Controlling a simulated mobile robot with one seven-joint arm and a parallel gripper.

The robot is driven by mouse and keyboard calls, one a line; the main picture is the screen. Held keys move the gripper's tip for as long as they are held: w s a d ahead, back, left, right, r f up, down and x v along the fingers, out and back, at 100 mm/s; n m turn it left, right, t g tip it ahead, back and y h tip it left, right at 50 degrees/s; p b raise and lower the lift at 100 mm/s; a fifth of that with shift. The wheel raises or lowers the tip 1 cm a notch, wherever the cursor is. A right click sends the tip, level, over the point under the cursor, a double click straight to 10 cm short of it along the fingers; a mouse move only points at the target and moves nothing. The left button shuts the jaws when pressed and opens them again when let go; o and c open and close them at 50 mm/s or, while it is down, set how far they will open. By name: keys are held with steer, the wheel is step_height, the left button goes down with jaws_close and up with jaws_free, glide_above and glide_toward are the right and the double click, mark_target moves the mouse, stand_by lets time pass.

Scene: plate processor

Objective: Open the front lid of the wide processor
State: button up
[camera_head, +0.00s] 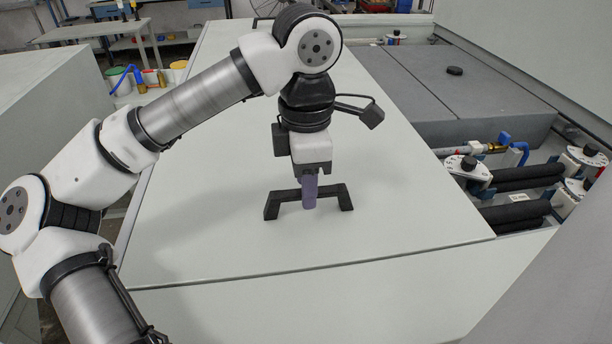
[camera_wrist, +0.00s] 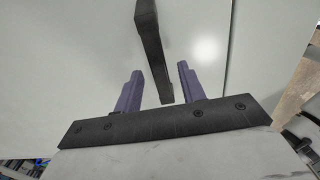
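The front lid (camera_head: 395,185) of the wide processor is a broad pale grey-green panel lying flat, level with the strip at its near edge. A black bracket-shaped handle (camera_head: 279,202) stands on it, and it also shows in the wrist view (camera_wrist: 150,38). My gripper (camera_head: 310,203) points down over the middle of the handle. In the wrist view, its two purple fingers (camera_wrist: 159,68) are apart, one on each side of the handle bar, with a gap on both sides. Part of the handle is hidden behind the fingers in the head view.
At right is an open bay with black cylinders (camera_head: 515,210), white dials (camera_head: 467,166) and a blue-handled valve (camera_head: 517,152). Behind it lies a grey cover (camera_head: 470,85) with a black knob (camera_head: 454,71). A grey block (camera_head: 50,120) stands at left. The lid top around the handle is clear.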

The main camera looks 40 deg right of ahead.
steer(key=shift+f, duration=0.1)
jaws_close()
stand_by(0.4)
